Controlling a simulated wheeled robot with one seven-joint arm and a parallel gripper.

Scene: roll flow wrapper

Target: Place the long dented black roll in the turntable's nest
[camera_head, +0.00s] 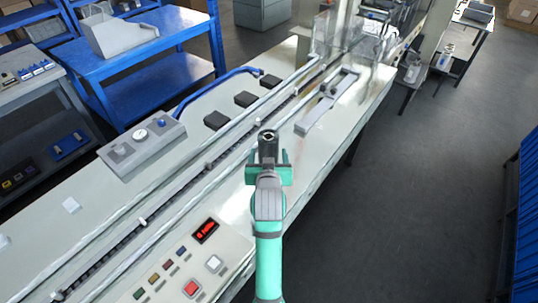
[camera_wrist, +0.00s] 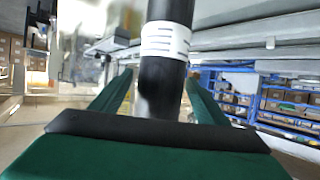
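A black roll (camera_head: 268,148) with a hollow top end stands upright between the fingers of my teal gripper (camera_head: 268,168). In the wrist view the roll (camera_wrist: 163,88) runs up out of the picture and carries a white band with dark print. The green fingers (camera_wrist: 160,85) come up to the roll on both sides, and my gripper appears shut on it. The roll's lower end is hidden, and I see no clear dent. In the head view my gripper is over the right part of the pale machine bench (camera_head: 225,198). I cannot make out the turntable's nest.
A long conveyor channel (camera_head: 190,178) runs diagonally along the bench. A grey slotted bar (camera_head: 313,118) and clear guards (camera_head: 325,38) lie farther back. A knob box (camera_head: 142,146), several black blocks (camera_head: 245,98) and a button panel (camera_head: 190,265) are also there. The floor at right is clear.

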